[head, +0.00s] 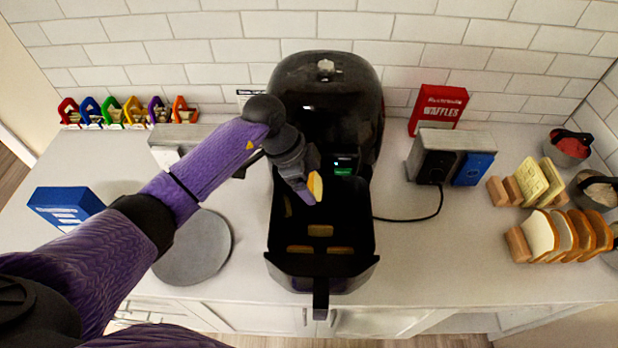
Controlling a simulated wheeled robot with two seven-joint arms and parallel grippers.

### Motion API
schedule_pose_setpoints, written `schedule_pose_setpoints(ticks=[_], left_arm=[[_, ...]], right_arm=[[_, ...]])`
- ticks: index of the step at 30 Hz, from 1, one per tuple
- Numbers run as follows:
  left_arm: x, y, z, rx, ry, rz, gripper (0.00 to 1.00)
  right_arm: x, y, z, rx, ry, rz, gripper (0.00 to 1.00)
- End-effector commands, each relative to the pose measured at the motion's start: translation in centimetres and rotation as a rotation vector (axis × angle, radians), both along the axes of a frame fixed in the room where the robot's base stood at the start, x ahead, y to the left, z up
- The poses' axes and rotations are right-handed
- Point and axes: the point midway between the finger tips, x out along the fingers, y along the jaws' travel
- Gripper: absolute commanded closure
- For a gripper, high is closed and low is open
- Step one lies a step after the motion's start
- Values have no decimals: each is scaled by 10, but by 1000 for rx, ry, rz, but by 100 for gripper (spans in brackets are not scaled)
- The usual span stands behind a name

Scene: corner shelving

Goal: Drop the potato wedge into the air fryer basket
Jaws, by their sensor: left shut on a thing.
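A yellow potato wedge (315,185) is held in my left gripper (309,190), which is shut on it. The gripper is over the back left part of the open black air fryer basket (368,225). Several other wedges (320,231) lie on the basket floor, in its middle and near the front. The basket is pulled out from the black air fryer (328,90), with its handle (320,295) toward the counter's front edge. My left wrist hides part of the basket's back left side. My right gripper is not in view.
A grey round plate (195,250) lies left of the basket, with a blue box (66,206) further left. A toaster (445,155), red waffle box (437,108) and bread slices (560,235) stand at right. A black cord crosses the counter right of the basket.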

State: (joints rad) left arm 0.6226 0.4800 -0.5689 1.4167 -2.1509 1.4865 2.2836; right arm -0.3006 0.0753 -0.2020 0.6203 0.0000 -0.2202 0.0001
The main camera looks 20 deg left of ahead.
Motion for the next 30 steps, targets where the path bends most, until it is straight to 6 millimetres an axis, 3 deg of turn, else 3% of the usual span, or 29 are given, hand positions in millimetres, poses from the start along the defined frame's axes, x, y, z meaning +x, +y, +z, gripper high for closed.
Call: schedule_pose_setpoints(ticks=[1,8,9,10,17,27,30], left_arm=[[0,0,-7,0,0,0,69],[0,0,-3,0,-1,0,69],[0,0,-3,0,-1,0,5],[0,0,-3,0,-1,0,0],[0,1,0,0,-2,1,0],[-8,29,71,2,-5,0,0],[-10,34,83,1,-3,0,0]], right_arm=[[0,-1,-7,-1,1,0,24],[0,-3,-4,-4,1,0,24],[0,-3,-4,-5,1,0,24],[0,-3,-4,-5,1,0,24],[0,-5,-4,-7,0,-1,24],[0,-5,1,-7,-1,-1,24],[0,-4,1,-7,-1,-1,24]])
